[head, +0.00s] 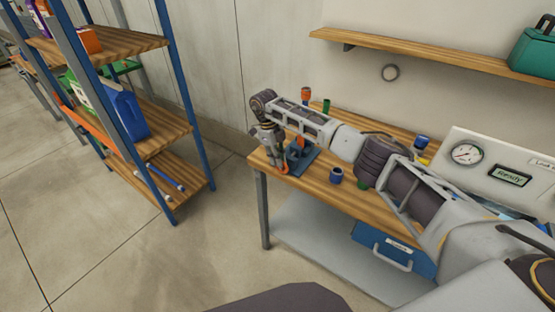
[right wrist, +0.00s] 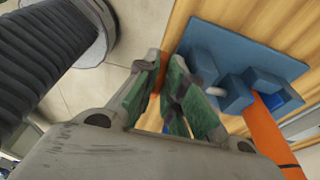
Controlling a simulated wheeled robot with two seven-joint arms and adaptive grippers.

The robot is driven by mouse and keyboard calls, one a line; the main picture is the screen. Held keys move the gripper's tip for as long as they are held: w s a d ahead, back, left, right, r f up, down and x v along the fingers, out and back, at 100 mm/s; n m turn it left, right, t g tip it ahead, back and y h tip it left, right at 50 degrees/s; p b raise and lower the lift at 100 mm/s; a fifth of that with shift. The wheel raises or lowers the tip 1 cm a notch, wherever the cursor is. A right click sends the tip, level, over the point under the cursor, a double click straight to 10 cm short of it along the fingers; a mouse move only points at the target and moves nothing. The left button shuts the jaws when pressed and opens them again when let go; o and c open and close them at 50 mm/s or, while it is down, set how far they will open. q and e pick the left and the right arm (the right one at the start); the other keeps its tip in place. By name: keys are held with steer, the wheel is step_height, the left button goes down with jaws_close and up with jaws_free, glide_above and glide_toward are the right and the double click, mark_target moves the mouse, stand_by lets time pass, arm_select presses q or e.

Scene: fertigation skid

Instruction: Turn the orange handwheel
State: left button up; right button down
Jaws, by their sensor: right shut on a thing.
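The orange handwheel (head: 285,168) is at the left end of the workbench, beside a blue mount (head: 303,157). My right gripper (head: 278,158) reaches down over it from the right and is shut on its rim. Most of the wheel is hidden by the fingers and the gripper body. The blue mount (right wrist: 238,60) stands just right of the fingers there. My left gripper does not show.
The workbench (head: 322,190) also holds a blue cup-like part (head: 336,175) and a white panel with a gauge (head: 466,154). A shelf rack (head: 165,130) stands left, with open floor between. A wooden wall shelf (head: 420,56) runs above.

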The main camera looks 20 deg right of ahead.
steer(key=c, duration=1.8)
jaws_free()
steer(key=shift+r, duration=0.1)
steer(key=v, duration=1.2)
